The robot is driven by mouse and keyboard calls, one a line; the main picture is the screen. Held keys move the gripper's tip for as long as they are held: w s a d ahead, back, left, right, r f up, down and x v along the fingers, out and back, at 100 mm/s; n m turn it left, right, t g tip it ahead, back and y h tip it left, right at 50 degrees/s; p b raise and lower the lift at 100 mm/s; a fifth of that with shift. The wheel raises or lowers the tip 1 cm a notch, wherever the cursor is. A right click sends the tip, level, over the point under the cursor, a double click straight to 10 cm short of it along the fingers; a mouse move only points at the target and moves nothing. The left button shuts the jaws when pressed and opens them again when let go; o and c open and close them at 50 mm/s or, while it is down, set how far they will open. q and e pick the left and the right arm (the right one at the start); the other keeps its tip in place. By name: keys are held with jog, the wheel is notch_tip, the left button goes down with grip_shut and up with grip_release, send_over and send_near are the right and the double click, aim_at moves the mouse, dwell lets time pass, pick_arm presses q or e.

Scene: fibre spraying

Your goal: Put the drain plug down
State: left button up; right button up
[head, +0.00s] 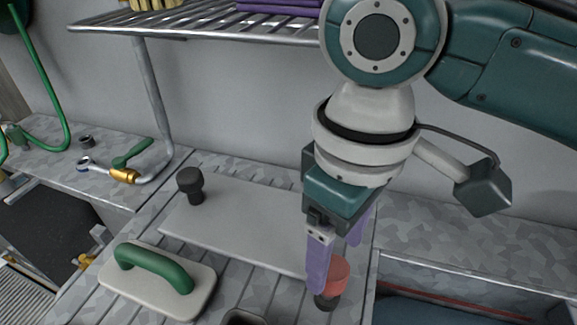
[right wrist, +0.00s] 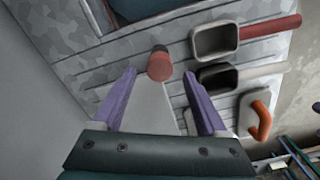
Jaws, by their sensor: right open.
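A red plug (head: 333,272) with a dark lower end stands roughly upright on the grooved work surface, by the right end of a pale flat board (head: 250,225). I take it to be the drain plug. It also shows in the right wrist view as a red cylinder (right wrist: 160,68). My right gripper (head: 335,270) points down at it with purple fingers. In the right wrist view the fingers (right wrist: 160,75) are spread wide, with the plug between their tips and a gap on each side. My left gripper is not in view.
A black knob-topped piece (head: 190,184) stands at the board's far left. A float with a green handle (head: 155,272) lies at front left. A recessed basin (head: 450,300) is at right. A wire shelf (head: 200,22) hangs above. Open trays (right wrist: 214,42) show in the wrist view.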

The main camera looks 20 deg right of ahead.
notch_tip(320, 180, up, 5)
jog(key=shift+r+p, duration=0.2)
jog(key=shift+p, duration=0.1)
jog(key=s+a+f+m+t+y, duration=0.1)
jog(key=s+a+f+t+y, duration=0.1)
jog(key=s+a+f+y, duration=0.3)
jog(key=s+d+m+h, duration=0.2)
jog(key=s+d, duration=0.2)
jog(key=d, duration=0.2)
jog(key=s+d+m+t+h, duration=0.1)
jog(key=s+d+h, duration=0.1)
jog(key=d, duration=0.4)
jog(key=shift+s+r+m+t+h, duration=0.3)
jog(key=shift+s+m+h, duration=0.1)
jog(key=shift+s, duration=0.45)
